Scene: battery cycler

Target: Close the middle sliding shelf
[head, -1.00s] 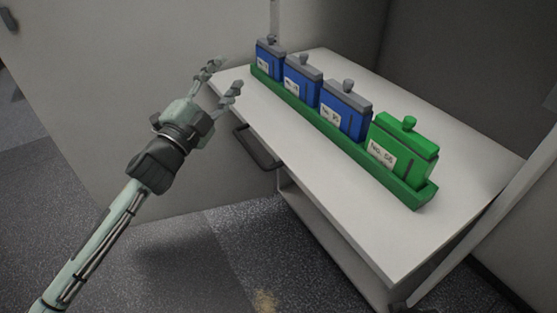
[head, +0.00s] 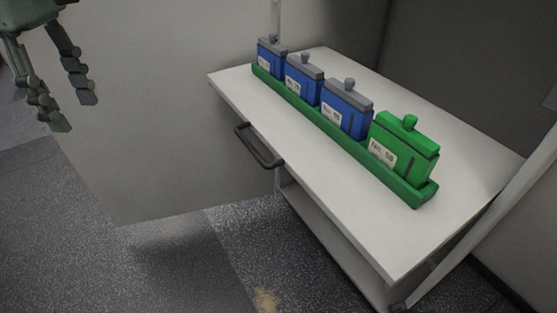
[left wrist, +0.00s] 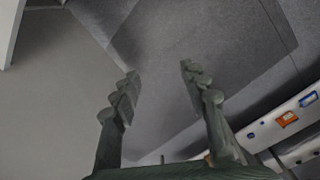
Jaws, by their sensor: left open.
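The white sliding shelf (head: 390,238) is pulled out of the cabinet in the head view. A dark bar handle (head: 258,147) is on its front edge. A green rack (head: 318,122) stands on it with blue cells (head: 345,110) and one green cell (head: 404,147) in a row. My left gripper (head: 72,112) is open and empty at the upper left, apart from the handle and to its left. Its spread fingers also show in the left wrist view (left wrist: 158,78), with nothing between them. My right gripper is not in view.
A pale cabinet door (head: 160,130) stands open left of the shelf. Another white shelf level (head: 318,225) shows below. A pale upright edge (head: 485,225) is at the right. The speckled floor (head: 190,265) in front is clear. Orange and blue items show in the left wrist view (left wrist: 288,119).

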